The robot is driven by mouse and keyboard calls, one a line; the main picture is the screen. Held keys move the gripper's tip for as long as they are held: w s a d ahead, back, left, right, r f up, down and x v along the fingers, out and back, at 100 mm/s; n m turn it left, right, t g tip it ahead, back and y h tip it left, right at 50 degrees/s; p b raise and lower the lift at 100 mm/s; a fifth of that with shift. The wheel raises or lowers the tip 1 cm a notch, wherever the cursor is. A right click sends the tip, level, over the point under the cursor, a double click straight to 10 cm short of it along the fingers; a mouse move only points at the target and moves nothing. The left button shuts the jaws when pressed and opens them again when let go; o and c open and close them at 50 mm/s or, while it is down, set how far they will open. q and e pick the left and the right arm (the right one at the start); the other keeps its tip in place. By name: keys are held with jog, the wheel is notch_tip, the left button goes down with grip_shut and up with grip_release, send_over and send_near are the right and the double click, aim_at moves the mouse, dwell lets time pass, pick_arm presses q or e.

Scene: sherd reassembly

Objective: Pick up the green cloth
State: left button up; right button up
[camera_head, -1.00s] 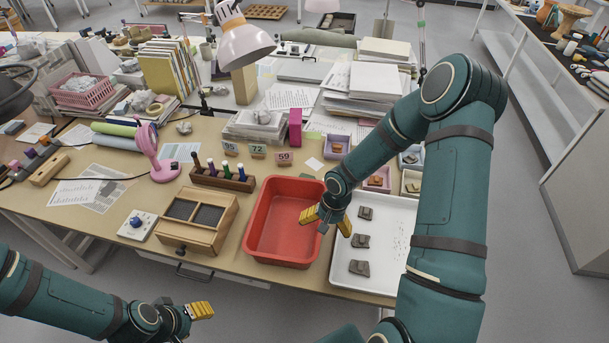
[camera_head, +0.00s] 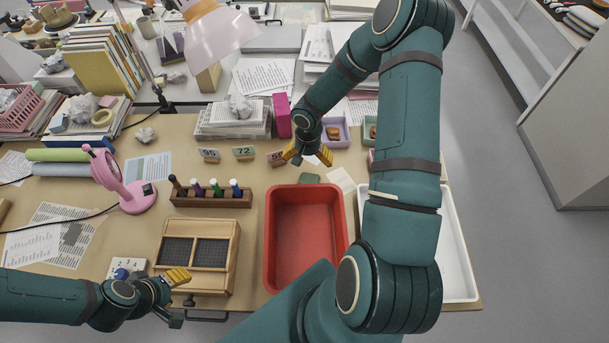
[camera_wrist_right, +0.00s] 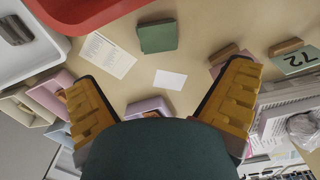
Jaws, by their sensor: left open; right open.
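The green cloth (camera_wrist_right: 158,36) is a small folded square lying flat on the table, near the red tub in the right wrist view. In the head view the cloth (camera_head: 309,178) shows just behind the tub's back edge, partly hidden. My right gripper (camera_head: 307,157) is open and empty above the table, a little behind the cloth. In the right wrist view its fingers (camera_wrist_right: 165,82) are spread wide, with the cloth beyond them near the top. My left gripper (camera_head: 178,298) is open at the front, by the wooden box, away from the cloth.
The red tub (camera_head: 270,240) is beside the white tray (camera_head: 456,250). Number cards (camera_head: 243,152), a white card (camera_wrist_right: 168,79) and a paper label (camera_wrist_right: 108,54) lie near the cloth. A purple bin (camera_head: 345,130) is to the right. A wooden box (camera_head: 232,250) and marker rack (camera_head: 210,200) stand left.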

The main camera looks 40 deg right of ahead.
send_over(310, 179)
jog(key=a, duration=0.1)
notch_tip(310, 179, down, 7)
jog(key=shift+r, duration=0.1)
jog(key=f, duration=0.2)
jog(key=d+f, duration=0.1)
jog(key=f, duration=0.1)
jog(key=shift+f, duration=0.1)
jog(key=shift+w+f, duration=0.1)
jog(key=shift+f, duration=0.5)
jog(key=c, duration=1.1)
